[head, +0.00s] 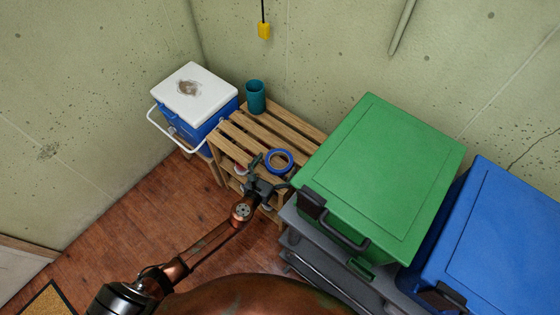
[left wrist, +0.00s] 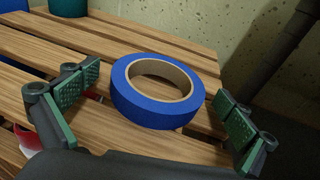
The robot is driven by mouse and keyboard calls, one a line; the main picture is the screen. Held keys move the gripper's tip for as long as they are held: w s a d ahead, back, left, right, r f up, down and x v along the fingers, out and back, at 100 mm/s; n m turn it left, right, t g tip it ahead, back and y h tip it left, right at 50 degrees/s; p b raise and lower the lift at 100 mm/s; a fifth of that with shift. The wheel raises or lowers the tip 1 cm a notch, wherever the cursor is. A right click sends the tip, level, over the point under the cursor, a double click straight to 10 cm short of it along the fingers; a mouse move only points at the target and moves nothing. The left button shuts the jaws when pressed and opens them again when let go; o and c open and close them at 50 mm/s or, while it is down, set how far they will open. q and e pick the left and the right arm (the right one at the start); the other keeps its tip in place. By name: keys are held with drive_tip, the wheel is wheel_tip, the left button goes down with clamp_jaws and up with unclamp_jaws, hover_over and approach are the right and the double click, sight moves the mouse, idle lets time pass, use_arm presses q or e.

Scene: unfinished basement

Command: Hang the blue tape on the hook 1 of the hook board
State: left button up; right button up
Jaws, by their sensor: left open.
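The blue tape (head: 279,162) is a blue ring with a tan core, lying flat on the slatted wooden rack. It also shows in the left wrist view (left wrist: 158,106). My left gripper (head: 269,172) is at the near edge of the rack, open, with its two green-padded fingers (left wrist: 153,112) on either side of the tape. The fingers stand apart from the tape and hold nothing. My right gripper is not in view. No hook board shows in these frames.
The wooden rack (head: 267,127) also bears a teal cup (head: 255,97). A blue and white cooler (head: 197,94) stands at its left. A green bin (head: 385,170) stands close at its right, with a blue bin (head: 515,235) beyond. A red and white item (left wrist: 29,141) shows below the slats.

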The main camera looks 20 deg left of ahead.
use_arm(q)
drive_tip(key=shift+x, duration=0.8)
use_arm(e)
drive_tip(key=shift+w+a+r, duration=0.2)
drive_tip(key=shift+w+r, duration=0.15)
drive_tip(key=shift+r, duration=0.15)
use_arm(q)
drive_tip(key=shift+c, duration=0.2)
drive_tip(key=c, duration=1.2)
drive_tip(key=shift+r, duration=0.15)
drive_tip(key=shift+c, duration=0.2)
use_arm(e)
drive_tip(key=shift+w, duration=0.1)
